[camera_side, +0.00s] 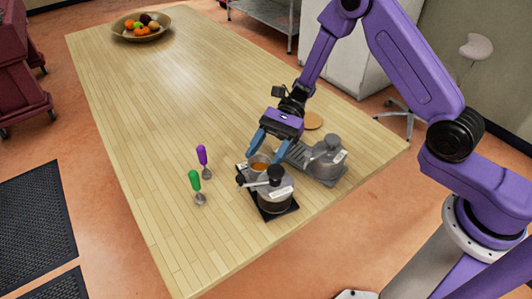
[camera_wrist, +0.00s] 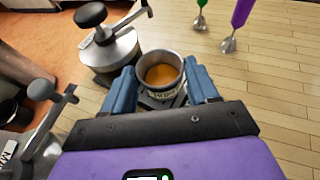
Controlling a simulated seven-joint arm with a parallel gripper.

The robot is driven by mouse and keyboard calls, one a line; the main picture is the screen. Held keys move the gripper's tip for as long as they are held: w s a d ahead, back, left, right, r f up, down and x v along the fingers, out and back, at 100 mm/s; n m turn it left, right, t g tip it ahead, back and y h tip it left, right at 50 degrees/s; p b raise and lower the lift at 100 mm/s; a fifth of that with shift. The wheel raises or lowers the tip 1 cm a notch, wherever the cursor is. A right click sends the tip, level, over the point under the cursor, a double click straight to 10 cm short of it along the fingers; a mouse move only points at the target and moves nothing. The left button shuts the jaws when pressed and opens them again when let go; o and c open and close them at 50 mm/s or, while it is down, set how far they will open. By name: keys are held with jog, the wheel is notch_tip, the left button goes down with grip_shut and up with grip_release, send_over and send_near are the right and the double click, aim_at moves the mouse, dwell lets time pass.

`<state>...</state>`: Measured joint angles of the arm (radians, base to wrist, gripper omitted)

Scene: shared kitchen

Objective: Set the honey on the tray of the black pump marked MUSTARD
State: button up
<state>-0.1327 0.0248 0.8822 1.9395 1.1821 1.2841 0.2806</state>
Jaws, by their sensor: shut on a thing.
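The honey is an amber-filled open cup (camera_side: 259,164), upright between the blue fingers of my gripper (camera_side: 266,153), which is shut on it. In the wrist view the cup (camera_wrist: 160,76) shows between both fingertips (camera_wrist: 163,85). The black pump (camera_side: 274,194), with a dark knob and a white label, stands just in front of the cup; it also shows in the wrist view (camera_wrist: 108,46). Its label is too small to read. The cup is over or on the pump's black tray (camera_side: 242,169); whether it touches is hidden.
A grey pump (camera_side: 326,160) on a grey slatted tray stands close at the right; its label in the wrist view starts with M. Green (camera_side: 195,181) and purple (camera_side: 202,156) handled tools stand to the left. A fruit bowl (camera_side: 142,28) is far back. The table's middle is clear.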

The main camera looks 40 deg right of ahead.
jog(key=shift+f, duration=0.3)
jog(key=o, duration=0.8)
jog(key=shift+w+d+r, duration=0.1)
jog(key=shift+d+r, duration=0.05)
jog(key=shift+r, duration=0.05)
jog(key=v, duration=1.1)
jog(key=shift+w+d+r, duration=0.1)
jog(key=shift+d, duration=0.2)
